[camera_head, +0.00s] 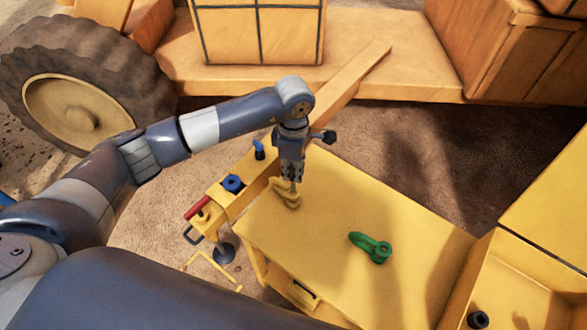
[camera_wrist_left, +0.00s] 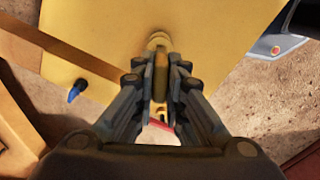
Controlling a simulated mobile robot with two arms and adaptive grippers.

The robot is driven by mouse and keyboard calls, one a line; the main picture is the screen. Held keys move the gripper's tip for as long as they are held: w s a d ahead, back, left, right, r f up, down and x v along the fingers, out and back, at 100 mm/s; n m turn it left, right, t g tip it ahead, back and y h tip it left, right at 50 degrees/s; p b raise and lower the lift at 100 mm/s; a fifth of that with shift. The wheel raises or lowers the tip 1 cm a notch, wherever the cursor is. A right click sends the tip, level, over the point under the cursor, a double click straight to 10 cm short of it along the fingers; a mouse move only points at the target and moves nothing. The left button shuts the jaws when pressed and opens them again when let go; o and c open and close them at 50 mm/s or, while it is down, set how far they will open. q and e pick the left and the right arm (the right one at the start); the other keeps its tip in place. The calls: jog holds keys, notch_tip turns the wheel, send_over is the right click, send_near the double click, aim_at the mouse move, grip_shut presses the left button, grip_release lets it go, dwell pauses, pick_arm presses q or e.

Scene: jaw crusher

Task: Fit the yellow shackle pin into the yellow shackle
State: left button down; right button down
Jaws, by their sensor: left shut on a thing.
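The yellow shackle (camera_head: 287,194) is at the far left part of the yellow table top, at the tips of my left gripper (camera_head: 293,180). That gripper points down, its fingers close around a yellow piece, and it looks shut on the shackle. In the left wrist view the fingers (camera_wrist_left: 162,90) stand on both sides of yellow material, with a rounded yellow end (camera_wrist_left: 158,40) just beyond. I cannot make out the yellow pin as a separate part; the fingers hide much here. Whether the shackle touches the table is unclear. My right gripper is not in view.
A green shackle (camera_head: 372,247) lies on the yellow table (camera_head: 330,215), right of my gripper. A side ledge holds a blue nut (camera_head: 232,183), a blue-topped piece (camera_head: 258,149) and a red cylinder (camera_head: 197,207). A yellow bin (camera_head: 515,290) stands right. The table's middle is otherwise clear.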

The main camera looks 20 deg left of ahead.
aim_at(293, 189)
pick_arm(q)
jog(key=shift+b, duration=0.5)
dwell(0.8)
jog(key=shift+f+b, duration=3.2)
jog(key=shift+f, duration=0.4)
jog(key=c, duration=1.6)
grip_release()
jog(key=shift+o, duration=0.2)
notch_tip(293, 189, up, 12)
